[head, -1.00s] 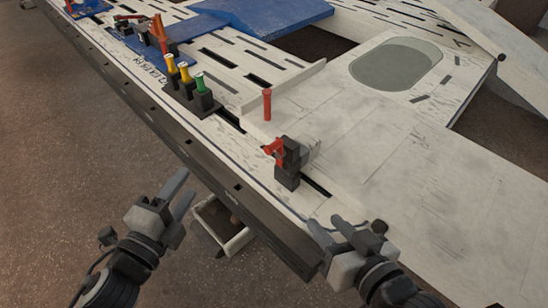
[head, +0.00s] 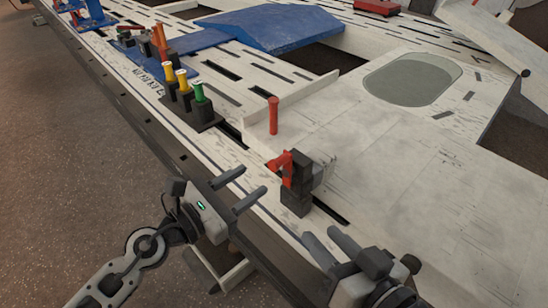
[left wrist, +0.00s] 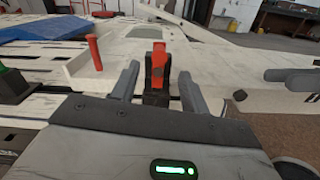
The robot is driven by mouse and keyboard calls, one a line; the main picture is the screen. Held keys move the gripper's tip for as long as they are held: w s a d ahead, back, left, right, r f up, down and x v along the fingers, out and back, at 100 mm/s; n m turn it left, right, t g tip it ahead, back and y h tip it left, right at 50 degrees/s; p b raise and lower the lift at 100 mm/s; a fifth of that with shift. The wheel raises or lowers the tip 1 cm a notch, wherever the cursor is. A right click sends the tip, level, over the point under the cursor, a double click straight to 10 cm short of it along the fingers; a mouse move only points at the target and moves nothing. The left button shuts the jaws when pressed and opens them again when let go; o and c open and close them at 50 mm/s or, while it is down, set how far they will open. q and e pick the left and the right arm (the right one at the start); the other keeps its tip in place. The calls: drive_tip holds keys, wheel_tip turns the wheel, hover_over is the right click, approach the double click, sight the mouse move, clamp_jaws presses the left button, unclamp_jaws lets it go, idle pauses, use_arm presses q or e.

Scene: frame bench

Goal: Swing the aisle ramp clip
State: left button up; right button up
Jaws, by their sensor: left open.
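The aisle ramp clip looks to be the black block with a red lever (head: 295,180), standing on the near edge of the white bench panel. Its lever is tilted in the head view. In the left wrist view the red and black clip (left wrist: 158,65) stands straight ahead, between and beyond my fingertips. My left gripper (head: 248,182) is open and empty at the bench's near edge, to the left of the clip and apart from it. My right gripper (head: 318,234) is in front of the clip, near the bench edge, its two fingers apart with nothing visible between them.
A red upright peg (head: 273,116) stands behind the clip beside a raised white strip. Yellow and green handles (head: 184,86) on black blocks line the edge to the left. A grey bin (head: 222,268) is below the edge. The panel right of the clip is clear.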

sight(272, 167)
use_arm(q)
drive_tip(key=x, duration=0.8)
drive_tip(key=shift+f, duration=0.1)
drive_tip(key=shift+a, duration=0.1)
clamp_jaws()
